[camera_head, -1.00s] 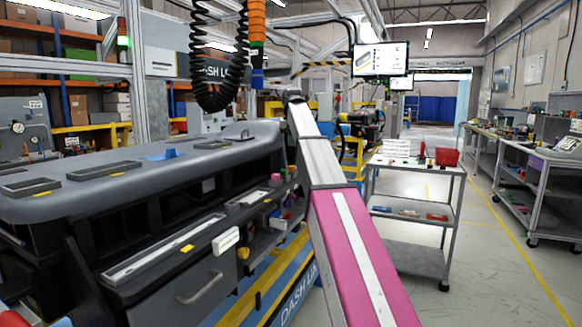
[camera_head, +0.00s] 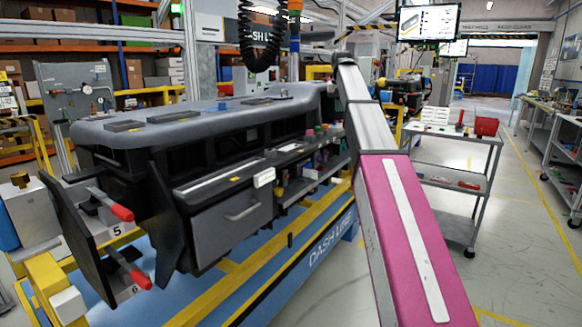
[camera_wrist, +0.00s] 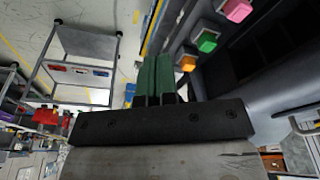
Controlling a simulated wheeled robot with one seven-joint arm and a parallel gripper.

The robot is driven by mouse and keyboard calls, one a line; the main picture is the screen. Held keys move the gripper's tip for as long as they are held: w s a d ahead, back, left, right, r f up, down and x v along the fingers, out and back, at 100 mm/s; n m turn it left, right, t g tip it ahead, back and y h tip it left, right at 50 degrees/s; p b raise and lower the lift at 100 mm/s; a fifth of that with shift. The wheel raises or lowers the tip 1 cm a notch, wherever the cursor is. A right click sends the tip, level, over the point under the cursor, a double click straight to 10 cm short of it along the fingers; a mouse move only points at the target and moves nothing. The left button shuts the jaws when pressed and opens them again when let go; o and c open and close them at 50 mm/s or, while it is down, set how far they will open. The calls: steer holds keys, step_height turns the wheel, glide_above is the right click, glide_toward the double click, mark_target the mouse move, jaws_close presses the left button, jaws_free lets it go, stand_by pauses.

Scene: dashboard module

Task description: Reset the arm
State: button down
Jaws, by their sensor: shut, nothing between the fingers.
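My arm shows in the head view as a pink and grey beam reaching forward from the lower right, beside the dashboard module (camera_head: 205,120). Its far end and gripper are not clear there. In the wrist view my gripper (camera_wrist: 155,62) shows two green fingers pressed together with nothing between them. Orange (camera_wrist: 187,63), green (camera_wrist: 207,41) and pink (camera_wrist: 236,10) blocks on the module side lie to the right of the fingers, apart from them.
A grey trolley (camera_head: 450,182) with a red bin (camera_head: 486,126) stands right of my arm. The blue and yellow dash line base (camera_head: 310,250) runs under the module. Red-handled clamps (camera_head: 122,213) stick out at the left. A monitor (camera_head: 428,22) hangs above. Floor is open at right.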

steer(key=s+f, duration=0.4)
steer(key=f, duration=0.8)
steer(key=s+f+g, duration=0.1)
steer(key=s+f, duration=0.3)
steer(key=f, duration=0.8)
steer(key=s+f, duration=0.4)
steer(key=f, duration=0.7)
steer(key=s+f+g, duration=0.1)
steer(key=s+f, duration=2.1)
steer(key=shift+s+n, duration=0.2)
steer(key=shift+n, duration=0.2)
steer(key=shift+f, duration=0.1)
